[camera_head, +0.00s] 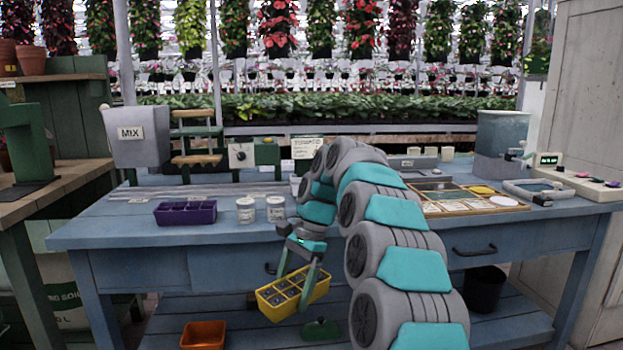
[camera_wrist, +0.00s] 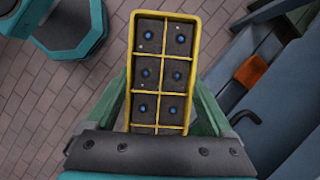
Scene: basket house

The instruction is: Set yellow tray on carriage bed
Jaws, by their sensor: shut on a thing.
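The yellow tray (camera_head: 274,312) is a small rectangular tray divided into cells with dark filling. In the wrist view the tray (camera_wrist: 162,57) shows blue dots in its cells. My gripper (camera_head: 296,284) is shut on the tray, with one green finger on each long side. It holds the tray in the air in front of the blue bench, below the bench top. In the wrist view, the near end of the tray is close to the gripper's palm. Pale rails (camera_head: 200,192) run along the bench top below the MIX hopper. I cannot clearly make out a carriage bed; my arm hides part of the bench.
A purple tray (camera_head: 185,214) and two white jars (camera_head: 245,210) (camera_head: 275,208) stand on the bench (camera_head: 130,235). The MIX hopper (camera_head: 138,137) stands behind the rails. A wooden sorting tray (camera_head: 508,206) lies at right. An orange bin (camera_head: 203,335) is low beneath.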

